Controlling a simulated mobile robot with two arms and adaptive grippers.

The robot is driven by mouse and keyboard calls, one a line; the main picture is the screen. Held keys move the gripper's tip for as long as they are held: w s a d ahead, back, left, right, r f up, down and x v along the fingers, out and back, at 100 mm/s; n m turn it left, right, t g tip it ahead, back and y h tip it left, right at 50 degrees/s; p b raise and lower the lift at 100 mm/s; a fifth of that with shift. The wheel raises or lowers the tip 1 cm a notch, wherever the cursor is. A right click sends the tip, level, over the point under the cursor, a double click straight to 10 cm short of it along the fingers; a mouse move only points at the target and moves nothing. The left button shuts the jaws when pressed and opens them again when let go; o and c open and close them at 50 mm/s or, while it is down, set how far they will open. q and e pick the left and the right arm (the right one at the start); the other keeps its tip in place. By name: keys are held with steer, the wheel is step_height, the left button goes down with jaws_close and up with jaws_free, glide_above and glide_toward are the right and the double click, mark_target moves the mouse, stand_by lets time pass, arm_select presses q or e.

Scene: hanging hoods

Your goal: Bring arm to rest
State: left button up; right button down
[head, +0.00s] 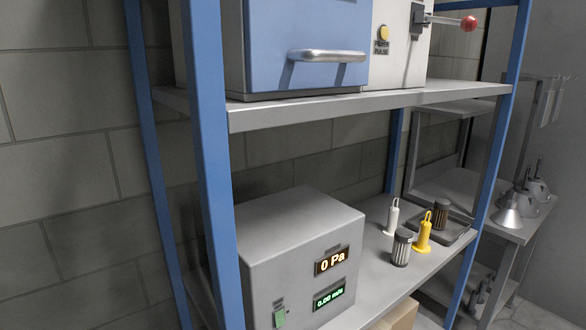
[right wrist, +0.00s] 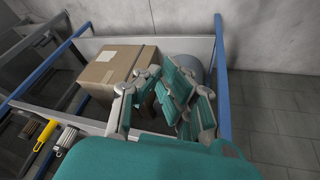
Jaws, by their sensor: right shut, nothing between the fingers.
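My right gripper (right wrist: 165,88) shows only in the right wrist view, with its teal-padded grey fingers shut and nothing held between them. Beyond and partly behind the fingers is a brown cardboard box (right wrist: 113,67) inside a blue-posted rack; I cannot tell how far the fingers are from it. Neither arm nor gripper shows in the head view. My left gripper is in no view.
A blue-posted rack (head: 217,170) fills the head view. Its upper shelf (head: 330,108) holds a blue-doored unit (head: 300,35). Below stand a grey display box (head: 300,235), a yellow handled tool (head: 424,236), a white one (head: 392,218) and dark cylinders. Bare floor (right wrist: 268,125) lies right of the rack.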

steer(key=s+f+g, duration=0.2)
steer(key=s+f, duration=0.1)
steer(key=f, duration=1.2)
steer(key=s+f+g, duration=0.1)
steer(key=s+f, duration=0.3)
steer(key=f, duration=1.1)
steer(key=s+d+f+g, duration=0.1)
steer(key=s+d+f, duration=0.1)
steer(key=s+f, duration=1.2)
steer(key=shift+s+d, duration=0.15)
steer(key=shift+s, duration=0.6)
